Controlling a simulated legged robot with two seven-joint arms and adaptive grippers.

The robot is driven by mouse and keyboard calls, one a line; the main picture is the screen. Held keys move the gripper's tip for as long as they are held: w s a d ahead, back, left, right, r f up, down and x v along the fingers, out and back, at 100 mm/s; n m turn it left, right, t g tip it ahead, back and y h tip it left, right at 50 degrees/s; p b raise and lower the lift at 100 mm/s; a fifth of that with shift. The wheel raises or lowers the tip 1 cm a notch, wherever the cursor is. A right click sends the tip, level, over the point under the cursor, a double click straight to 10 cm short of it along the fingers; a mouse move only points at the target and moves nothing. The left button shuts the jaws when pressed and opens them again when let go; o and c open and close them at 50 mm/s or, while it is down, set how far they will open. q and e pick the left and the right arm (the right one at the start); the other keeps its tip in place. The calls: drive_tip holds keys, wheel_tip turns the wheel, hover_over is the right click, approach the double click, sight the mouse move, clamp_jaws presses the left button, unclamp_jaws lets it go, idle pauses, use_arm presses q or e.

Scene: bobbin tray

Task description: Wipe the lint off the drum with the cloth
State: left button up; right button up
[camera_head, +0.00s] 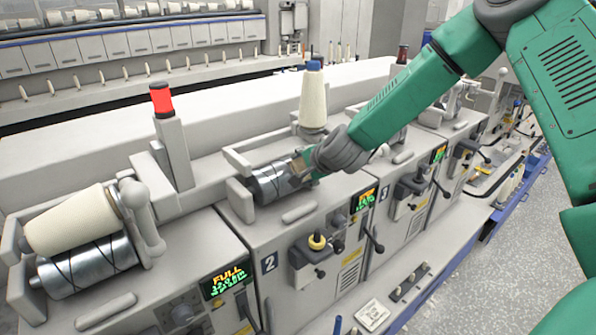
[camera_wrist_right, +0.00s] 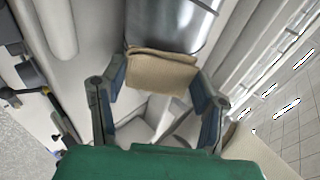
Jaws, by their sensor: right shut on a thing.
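The steel drum (camera_head: 268,183) with dark spiral grooves lies in the cradle of the unit marked 2; it shows at the top of the right wrist view (camera_wrist_right: 178,22). My right gripper (camera_head: 299,168) is at the drum's right end. In the right wrist view my right gripper (camera_wrist_right: 160,82) has its fingers on either side of a folded tan cloth (camera_wrist_right: 162,70) and is shut on it. The cloth lies against the near end of the drum and appears to touch it. I cannot make out lint on the drum. My left gripper is not in view.
A cream yarn cone (camera_head: 313,100) stands upright behind the gripper. At left, another cone (camera_head: 75,220) rests on a second drum (camera_head: 90,267). A post with a red light (camera_head: 161,100) rises between the units. Levers and knobs (camera_head: 318,243) stick out of the front panel.

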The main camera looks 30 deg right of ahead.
sight(276, 180)
drive_tip(key=shift+a, duration=1.35)
drive_tip(key=shift+s+a, duration=0.15)
drive_tip(key=shift+a, duration=0.4)
drive_tip(key=shift+a, duration=0.15)
drive_tip(key=shift+s+a, duration=0.15)
drive_tip(key=shift+a, duration=1.55)
drive_tip(key=shift+w+d+p, duration=0.15)
drive_tip(key=shift+w+d, duration=0.05)
drive_tip(key=shift+d, duration=1.6)
drive_tip(key=shift+w+d+p, duration=0.15)
drive_tip(key=shift+d, duration=1.65)
drive_tip(key=shift+s+a, duration=0.2)
drive_tip(key=shift+a, duration=1.6)
drive_tip(key=shift+s+a, duration=0.15)
drive_tip(key=shift+a, duration=1.65)
